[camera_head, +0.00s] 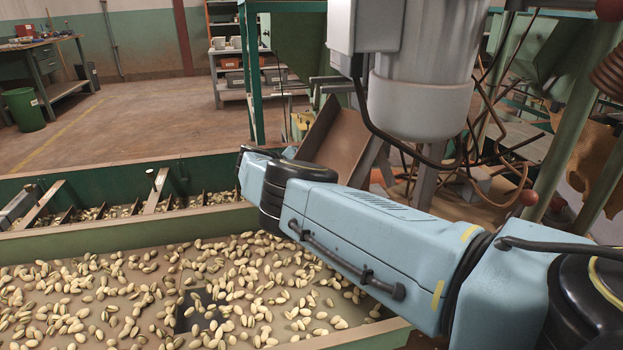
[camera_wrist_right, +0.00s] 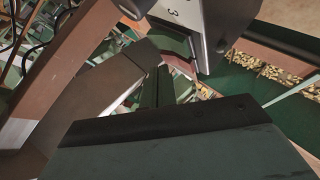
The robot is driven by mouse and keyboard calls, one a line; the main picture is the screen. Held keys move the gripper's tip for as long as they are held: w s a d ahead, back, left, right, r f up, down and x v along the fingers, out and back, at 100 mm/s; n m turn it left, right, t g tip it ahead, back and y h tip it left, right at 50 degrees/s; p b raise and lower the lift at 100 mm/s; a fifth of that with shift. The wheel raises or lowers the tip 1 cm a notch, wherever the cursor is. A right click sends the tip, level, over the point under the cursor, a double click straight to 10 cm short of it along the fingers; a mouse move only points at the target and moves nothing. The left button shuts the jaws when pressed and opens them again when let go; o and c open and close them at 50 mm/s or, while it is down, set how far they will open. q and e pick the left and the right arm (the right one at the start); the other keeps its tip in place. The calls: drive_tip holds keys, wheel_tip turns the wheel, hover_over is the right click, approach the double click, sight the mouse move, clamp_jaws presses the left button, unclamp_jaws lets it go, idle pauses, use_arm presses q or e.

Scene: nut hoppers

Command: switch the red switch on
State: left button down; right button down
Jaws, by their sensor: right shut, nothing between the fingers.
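I cannot make out the red switch in either view. A grey box (camera_wrist_right: 200,28) with a "3" on it is near the top of the right wrist view; no switch can be told on its visible face. My right gripper (camera_wrist_right: 160,85) shows there as dark fingers, shut and empty, pointing toward the space just below the box. I cannot tell whether they touch anything. In the head view my blue right arm reaches in from the right, and its gripper is hidden behind the wrist. My left gripper is in neither view.
A green tray (camera_head: 110,238) of pistachios lies under my right arm, with a slotted trough behind it. A brown chute (camera_head: 335,145), a grey cylinder (camera_head: 420,100) and loose cables crowd the space beyond the arm. Open floor (camera_head: 130,110) lies at the back left.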

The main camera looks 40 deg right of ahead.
drive_tip(key=shift+d+f, duration=0.15)
drive_tip(key=shift+f, duration=0.2)
idle(0.3)
drive_tip(key=shift+r, duration=0.1)
drive_tip(key=shift+w+a+r+p, duration=0.1)
drive_tip(key=shift+a+r+p, duration=0.1)
drive_tip(key=shift+r, duration=0.15)
drive_tip(key=shift+a+r+p, duration=0.1)
drive_tip(key=shift+r+p, duration=0.1)
drive_tip(key=shift+r, duration=0.15)
drive_tip(key=shift+w+a+r+p, duration=0.2)
drive_tip(key=shift+r+p, duration=0.25)
drive_tip(key=shift+r, duration=0.35)
drive_tip(key=shift+w+a+r+p, duration=0.1)
drive_tip(key=shift+a+r+p, duration=0.2)
drive_tip(key=shift+r+p, duration=0.35)
drive_tip(key=shift+w+a+r+p, duration=0.1)
drive_tip(key=shift+a+r+p, duration=0.2)
drive_tip(key=shift+r, duration=0.65)
drive_tip(key=shift+f, duration=0.1)
drive_tip(key=shift+d, duration=0.15)
